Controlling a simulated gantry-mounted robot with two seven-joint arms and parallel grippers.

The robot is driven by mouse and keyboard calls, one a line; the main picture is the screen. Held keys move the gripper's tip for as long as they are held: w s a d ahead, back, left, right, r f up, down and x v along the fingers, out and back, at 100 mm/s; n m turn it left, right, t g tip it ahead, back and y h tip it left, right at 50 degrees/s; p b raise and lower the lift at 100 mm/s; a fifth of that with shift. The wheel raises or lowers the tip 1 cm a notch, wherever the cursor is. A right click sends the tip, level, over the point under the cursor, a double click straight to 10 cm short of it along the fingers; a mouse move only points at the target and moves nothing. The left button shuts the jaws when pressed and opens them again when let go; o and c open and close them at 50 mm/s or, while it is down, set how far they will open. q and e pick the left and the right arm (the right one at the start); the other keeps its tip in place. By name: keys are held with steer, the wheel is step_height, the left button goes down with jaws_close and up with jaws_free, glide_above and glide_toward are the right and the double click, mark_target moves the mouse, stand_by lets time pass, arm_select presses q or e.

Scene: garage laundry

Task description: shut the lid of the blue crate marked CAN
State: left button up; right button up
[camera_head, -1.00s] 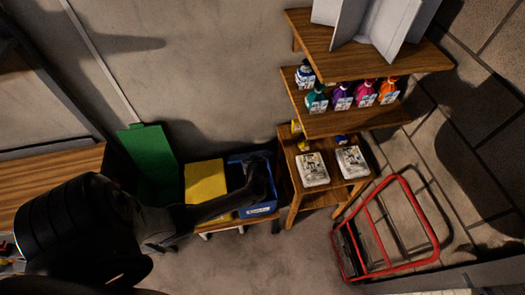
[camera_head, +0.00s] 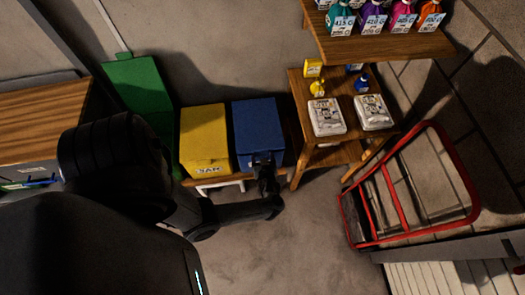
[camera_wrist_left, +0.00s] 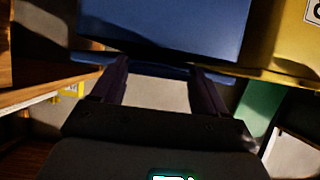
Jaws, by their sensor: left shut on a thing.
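The blue crate (camera_head: 245,160) stands on a low wooden bench, right of the yellow crate. Its blue lid (camera_head: 257,122) lies over the top and looks down or nearly so; I cannot tell whether it is fully seated. My left gripper (camera_head: 264,160) is at the crate's front edge and covers the front label. In the left wrist view, my left gripper (camera_wrist_left: 158,66) has its fingers at the blue edge below the lid (camera_wrist_left: 160,28). It is shut on what appears to be the lid's front edge; the contact is partly hidden. My right gripper is not in view.
The yellow crate (camera_head: 204,135) stands close on the left with its lid down. The green crate's lid (camera_head: 132,85) stands raised. A wooden shelf with bottles and white packs (camera_head: 326,116) is close on the right. A red cart frame (camera_head: 390,195) stands farther right.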

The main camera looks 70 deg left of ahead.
arm_select(q)
step_height(320, 180, down, 4)
steer(key=shift+s+d+r+b, duration=0.15)
steer(key=shift+r+b, duration=0.05)
steer(key=shift+b, duration=0.75)
steer(key=shift+f, duration=0.35)
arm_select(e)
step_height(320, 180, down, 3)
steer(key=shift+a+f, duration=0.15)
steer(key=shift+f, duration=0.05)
arm_select(q)
steer(key=o, duration=1.5)
steer(key=shift+d, duration=0.1)
steer(key=shift+r, duration=0.15)
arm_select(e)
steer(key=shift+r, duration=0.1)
arm_select(q)
steer(key=shift+r, duration=0.1)
